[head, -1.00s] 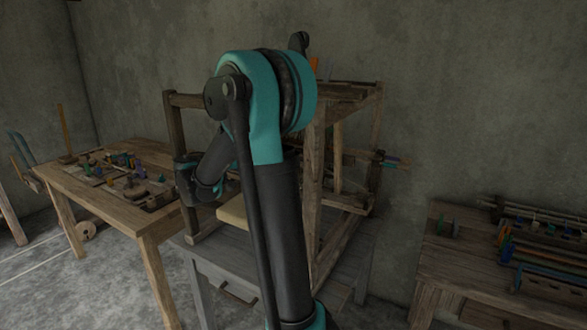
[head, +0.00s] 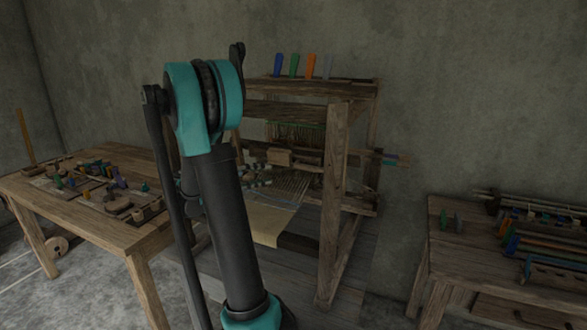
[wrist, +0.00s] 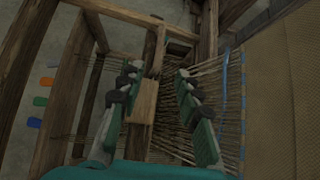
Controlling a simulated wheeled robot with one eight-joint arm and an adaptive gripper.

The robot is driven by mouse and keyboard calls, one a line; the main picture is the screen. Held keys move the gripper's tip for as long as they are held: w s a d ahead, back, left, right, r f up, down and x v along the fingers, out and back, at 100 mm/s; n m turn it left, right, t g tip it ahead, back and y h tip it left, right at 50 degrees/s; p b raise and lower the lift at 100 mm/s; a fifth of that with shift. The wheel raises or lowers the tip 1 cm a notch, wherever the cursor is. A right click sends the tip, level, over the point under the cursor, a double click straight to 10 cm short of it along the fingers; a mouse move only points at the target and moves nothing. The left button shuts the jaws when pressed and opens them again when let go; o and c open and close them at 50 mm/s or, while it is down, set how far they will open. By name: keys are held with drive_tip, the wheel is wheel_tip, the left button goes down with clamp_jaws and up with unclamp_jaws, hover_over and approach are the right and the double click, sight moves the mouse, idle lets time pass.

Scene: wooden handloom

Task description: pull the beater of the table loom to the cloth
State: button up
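The wooden table loom (head: 334,190) stands right of my arm in the head view. A pale wooden block (head: 278,157) sits on a crosswise bar, seemingly the beater, behind the warp threads (head: 292,186). The tan cloth (head: 268,222) lies at the front of the loom; in the wrist view it fills the right side (wrist: 285,100), with a blue line at its edge. My gripper (wrist: 157,73) is open in the wrist view. The pale block (wrist: 144,102) shows between its fingers, nearer the left one; contact cannot be told.
Colored pegs (head: 294,65) stand on the loom's top. A worktable with small parts (head: 120,235) is at left. A bench with colored rods (head: 450,270) is at right. Loom posts (wrist: 65,90) stand close beside my gripper. Floor shows between loom and bench.

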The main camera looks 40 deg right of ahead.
sight(307, 169)
drive_tip(key=x, duration=1.7)
drive_tip(key=shift+s+d, duration=0.1)
drive_tip(key=shift+d, duration=0.05)
drive_tip(key=shift+c, duration=0.2)
clamp_jaws()
